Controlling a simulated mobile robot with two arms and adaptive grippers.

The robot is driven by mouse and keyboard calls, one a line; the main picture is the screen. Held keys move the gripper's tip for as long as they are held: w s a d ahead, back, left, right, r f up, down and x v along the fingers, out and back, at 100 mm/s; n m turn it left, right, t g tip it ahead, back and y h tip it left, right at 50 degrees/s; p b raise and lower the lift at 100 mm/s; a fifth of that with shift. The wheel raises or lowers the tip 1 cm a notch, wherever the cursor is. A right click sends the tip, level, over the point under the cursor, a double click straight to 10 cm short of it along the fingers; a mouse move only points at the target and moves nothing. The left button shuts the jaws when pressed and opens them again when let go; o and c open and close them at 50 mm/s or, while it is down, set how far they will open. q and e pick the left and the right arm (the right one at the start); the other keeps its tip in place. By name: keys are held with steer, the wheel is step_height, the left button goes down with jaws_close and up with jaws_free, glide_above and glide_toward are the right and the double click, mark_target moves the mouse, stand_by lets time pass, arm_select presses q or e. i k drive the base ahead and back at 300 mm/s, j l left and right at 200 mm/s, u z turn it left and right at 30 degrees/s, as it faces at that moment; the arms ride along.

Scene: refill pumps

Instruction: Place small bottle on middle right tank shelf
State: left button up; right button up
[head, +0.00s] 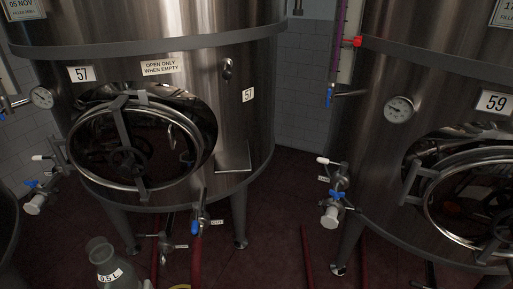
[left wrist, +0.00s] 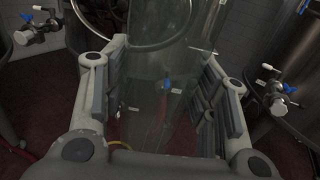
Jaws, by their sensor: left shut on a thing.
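The small clear bottle (head: 104,262), with a white "0.5 L" label, shows at the bottom left of the head view. In the left wrist view the see-through bottle (left wrist: 160,95) stands between the two fingers of my left gripper (left wrist: 160,90), which is shut on it. Only a pale bit at the bottom edge of the head view may be that gripper. A small metal shelf (head: 234,158) sticks out from the right side of tank 57 (head: 235,110), apart from the bottle. My right gripper is not in view.
Tank 57 has a round hatch (head: 135,150) and valves with blue handles (head: 196,226). Tank 59 (head: 385,160) stands at the right with a gauge, a hatch and a valve (head: 334,208). Dark red floor with red hoses lies between the tanks.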

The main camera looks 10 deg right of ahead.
mark_target(232, 159)
steer(key=i+l+z, duration=0.1)
steer(key=i+l, duration=0.3)
steer(key=i+l+z, duration=0.15)
steer(key=i+l, duration=0.25)
steer(key=i, duration=0.15)
steer(key=i+l+z, duration=0.1)
steer(key=i+l, duration=0.2)
steer(key=i, duration=0.15)
